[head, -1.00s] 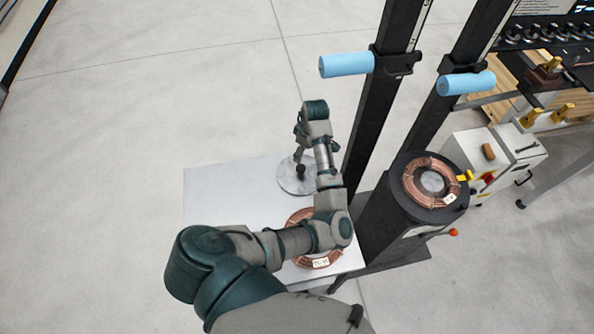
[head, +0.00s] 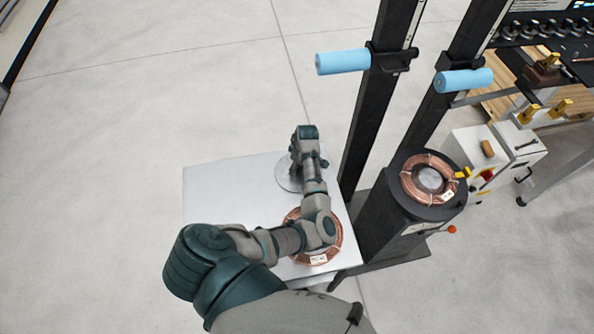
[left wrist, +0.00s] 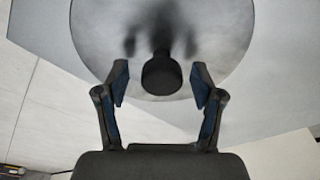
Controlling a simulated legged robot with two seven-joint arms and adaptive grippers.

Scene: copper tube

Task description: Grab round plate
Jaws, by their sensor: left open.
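The round plate (head: 284,177) is a grey metal disc lying on the white table, partly hidden by my left arm in the head view. In the left wrist view the plate (left wrist: 222,38) fills the upper middle, with a dark upright knob (left wrist: 162,74) at its centre. My left gripper (left wrist: 160,84) is open, with one finger on each side of the knob and a gap to it on both sides. In the head view the fingers are hidden beneath my wrist. My right gripper is not in view.
A copper coil (head: 330,250) lies on the white table (head: 215,200) under my left arm. Another copper coil (head: 409,184) sits on a black cylinder (head: 395,215) to the right. Black posts with blue handles (head: 343,61) rise just beyond the table.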

